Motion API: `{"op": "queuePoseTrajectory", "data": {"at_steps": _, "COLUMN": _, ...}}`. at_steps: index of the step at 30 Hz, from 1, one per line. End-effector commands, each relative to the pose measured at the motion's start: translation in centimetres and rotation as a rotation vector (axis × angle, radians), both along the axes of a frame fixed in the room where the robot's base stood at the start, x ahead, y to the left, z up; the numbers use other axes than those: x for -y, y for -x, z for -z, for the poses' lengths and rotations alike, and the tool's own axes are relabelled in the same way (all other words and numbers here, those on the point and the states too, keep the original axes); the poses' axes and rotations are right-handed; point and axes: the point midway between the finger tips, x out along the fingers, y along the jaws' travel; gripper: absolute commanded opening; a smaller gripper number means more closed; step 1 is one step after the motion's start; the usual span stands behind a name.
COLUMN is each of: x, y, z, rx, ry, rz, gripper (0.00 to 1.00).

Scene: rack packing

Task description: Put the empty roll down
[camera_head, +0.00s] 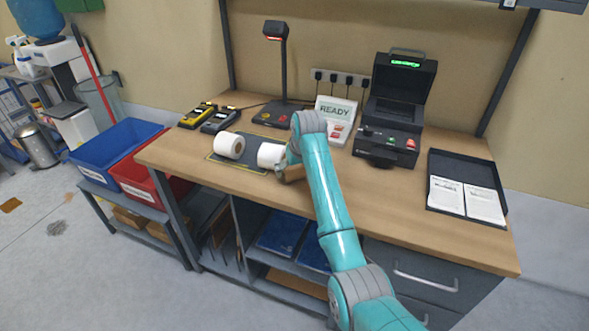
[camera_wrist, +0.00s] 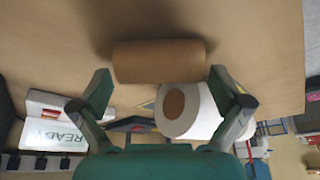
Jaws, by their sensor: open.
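The empty roll, a bare brown cardboard tube (camera_wrist: 158,61), lies across the space between my fingertips in the wrist view, with a shadow on the wooden worktop beside it. In the head view the brown tube (camera_head: 292,173) shows partly behind my arm, near the front edge of the bench. My gripper (camera_wrist: 163,82) is open, with one finger by each end of the tube. I cannot tell whether a finger touches it. A white paper roll (camera_head: 229,145) lies on the dark mat, and a second white roll (camera_head: 270,155) is next to my gripper.
The dark mat (camera_head: 213,157) has a yellow outline. Behind are a scanner stand (camera_head: 273,117), a READY sign (camera_head: 335,112) and an open black printer (camera_head: 390,139). A black tray (camera_head: 466,217) with papers is at right. Blue (camera_head: 118,151) and red (camera_head: 138,183) bins stand left.

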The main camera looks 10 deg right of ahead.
Motion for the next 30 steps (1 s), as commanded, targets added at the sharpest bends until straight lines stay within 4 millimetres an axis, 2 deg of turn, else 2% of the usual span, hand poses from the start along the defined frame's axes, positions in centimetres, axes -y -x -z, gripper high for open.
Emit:
{"op": "queuePoseTrajectory", "data": {"at_steps": 4, "x": 0.0, "y": 0.0, "z": -0.2, "rx": 0.001, "ry": 0.000, "rz": 0.000, "gripper": 1.00}}
{"op": "queuePoseTrajectory", "data": {"at_steps": 8, "x": 0.1, "y": 0.3, "z": -1.3, "rx": 0.003, "ry": 0.000, "rz": 0.000, "gripper": 1.00}}
{"op": "queuePoseTrajectory", "data": {"at_steps": 21, "x": 0.6, "y": 3.5, "z": -8.9, "rx": 0.003, "ry": 0.000, "rz": -0.001, "gripper": 1.00}}
{"op": "queuePoseTrajectory", "data": {"at_steps": 25, "x": 0.7, "y": 4.1, "z": -10.4, "rx": 0.003, "ry": 0.000, "rz": -0.001, "gripper": 1.00}}
{"op": "queuePoseTrajectory", "data": {"at_steps": 30, "x": 0.7, "y": 4.5, "z": -11.3, "rx": 0.001, "ry": 0.000, "rz": 0.000, "gripper": 1.00}}
